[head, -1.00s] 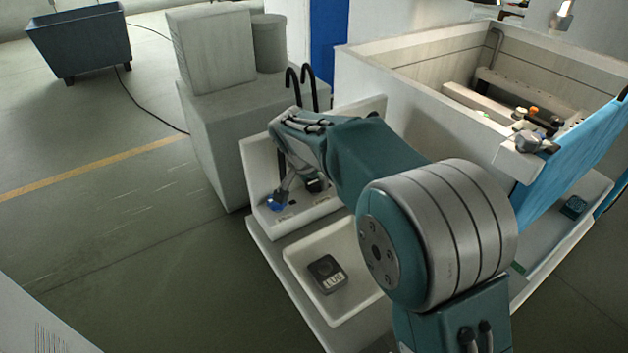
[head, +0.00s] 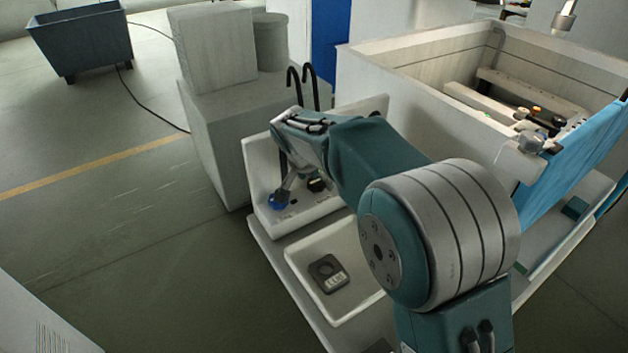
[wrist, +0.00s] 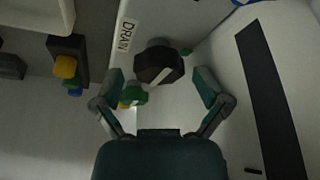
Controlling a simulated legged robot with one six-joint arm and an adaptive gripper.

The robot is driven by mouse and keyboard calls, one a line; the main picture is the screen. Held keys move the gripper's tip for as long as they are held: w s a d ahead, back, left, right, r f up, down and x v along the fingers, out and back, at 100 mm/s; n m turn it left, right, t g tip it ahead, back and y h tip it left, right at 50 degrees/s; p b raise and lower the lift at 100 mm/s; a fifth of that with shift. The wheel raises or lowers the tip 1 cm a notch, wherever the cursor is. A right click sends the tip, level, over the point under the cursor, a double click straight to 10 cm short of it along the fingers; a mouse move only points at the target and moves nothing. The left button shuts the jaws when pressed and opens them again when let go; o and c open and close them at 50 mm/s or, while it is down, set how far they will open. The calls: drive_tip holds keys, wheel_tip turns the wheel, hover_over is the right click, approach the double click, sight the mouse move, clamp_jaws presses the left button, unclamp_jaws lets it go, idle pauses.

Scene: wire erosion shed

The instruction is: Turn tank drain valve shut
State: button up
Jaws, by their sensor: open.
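In the wrist view the drain valve is a black faceted knob (wrist: 158,66) with a pale bar across its face. A white label reading DRAIN (wrist: 125,34) is beside it on the pale panel. My gripper (wrist: 160,92) is open, its two teal fingers spread to either side of and just short of the knob; I see no contact. A small green knob (wrist: 134,94) sits near the left finger, partly covered by it. In the head view my arm reaches down to the white panel box, where a dark knob (head: 317,185) shows; my fingertips are hard to make out there.
A blue knob (head: 278,200) sits on the same box. A white tray (head: 292,270) with a dark device (head: 328,273) lies in front. A grey cabinet (head: 215,135) stands left of the box, and the large pale tank (head: 405,105) stands behind right. Yellow and blue knobs (wrist: 66,68) show at left.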

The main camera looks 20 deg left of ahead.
drive_tip(key=v, duration=0.7)
drive_tip(key=shift+s+a+r, duration=0.15)
drive_tip(key=shift+s+r, duration=0.05)
drive_tip(key=shift+r, duration=0.2)
drive_tip(key=s+d+r, duration=0.2)
drive_tip(key=s+d, duration=0.1)
drive_tip(key=d, duration=0.4)
drive_tip(key=s+d+r+n, duration=0.1)
drive_tip(key=s+d+r, duration=0.1)
drive_tip(key=d, duration=0.5)
drive_tip(key=s+d+r, duration=0.3)
drive_tip(key=d, duration=0.4)
drive_tip(key=s+d+f+n, duration=0.1)
drive_tip(key=s+d+f, duration=0.1)
drive_tip(key=s+d, duration=0.4)
drive_tip(key=s+d+f+t+y, duration=0.1)
drive_tip(key=s+d+f, duration=0.2)
drive_tip(key=s+d, duration=0.3)
drive_tip(key=s, duration=0.4)
drive_tip(key=shift+s+d+n, duration=0.35)
drive_tip(key=shift+d+n, duration=0.05)
drive_tip(key=shift+c, duration=0.2)
